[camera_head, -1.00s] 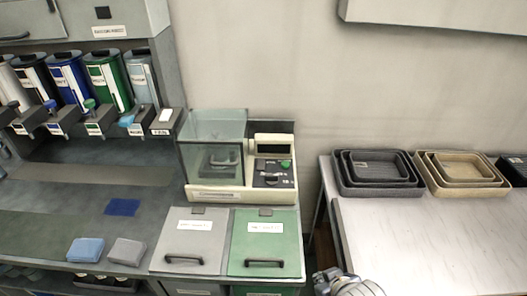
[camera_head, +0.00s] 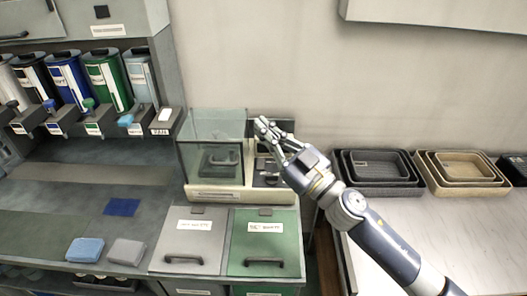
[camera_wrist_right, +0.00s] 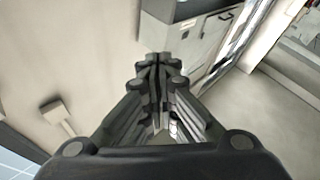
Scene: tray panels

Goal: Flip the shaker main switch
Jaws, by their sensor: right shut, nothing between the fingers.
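A cream bench device with a glass box (camera_head: 215,150) stands at the back of the counter; no readable label shows whether it is the shaker. My right gripper (camera_head: 262,126) is in front of its control panel at the box's right side, with the fingertips near the box's upper right edge. The arm hides the display and most of the panel, and I cannot make out a main switch. In the right wrist view the fingers (camera_wrist_right: 158,60) are together with nothing between them. I cannot tell whether they touch the device. My left gripper is not in view.
A grey lidded bin (camera_head: 188,243) and a green one (camera_head: 262,245) sit in front of the device. Dark trays (camera_head: 345,187) and tan trays (camera_head: 432,187) are nested on the right table. Folded cloths (camera_head: 86,249) lie at left. Colored dispensers (camera_head: 107,82) line the back left.

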